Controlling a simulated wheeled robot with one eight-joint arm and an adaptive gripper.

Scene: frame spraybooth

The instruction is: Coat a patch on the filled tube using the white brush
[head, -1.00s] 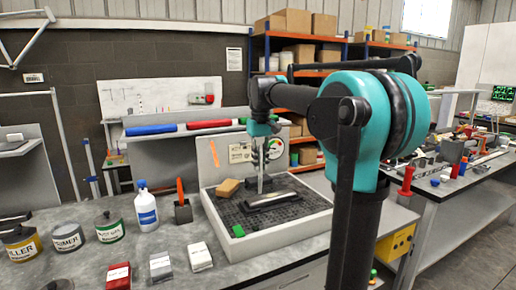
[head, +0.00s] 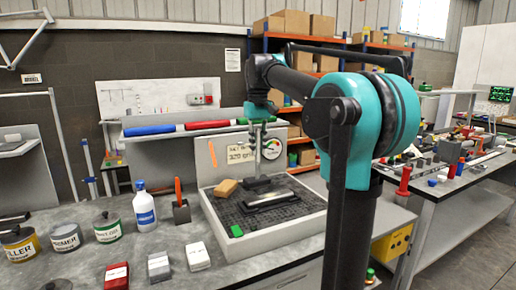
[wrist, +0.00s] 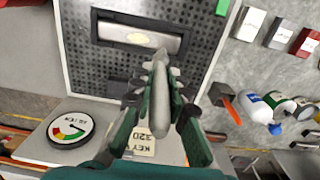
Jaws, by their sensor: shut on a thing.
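The filled tube (head: 272,199) lies across the dark perforated bed of a light-rimmed tray (head: 283,233). In the wrist view, the tube (wrist: 112,34) is grey with a small pale yellowish patch (wrist: 137,38) on its middle. My gripper (head: 257,176) points down above the tray, close to the tube. In the wrist view, my gripper (wrist: 158,88) is shut on a slim pale grey tool, which looks like the white brush (wrist: 160,80). Its tip points toward the tube. I cannot tell whether it touches. The fingers hide part of the tool.
A tan block (head: 226,187) and a green block (head: 236,231) lie on the tray. A round gauge (head: 270,147) stands behind it. Left are a blue-white bottle (head: 145,208), a dark holder with an orange-handled tool (head: 181,211), several tins and small boxes (head: 198,256).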

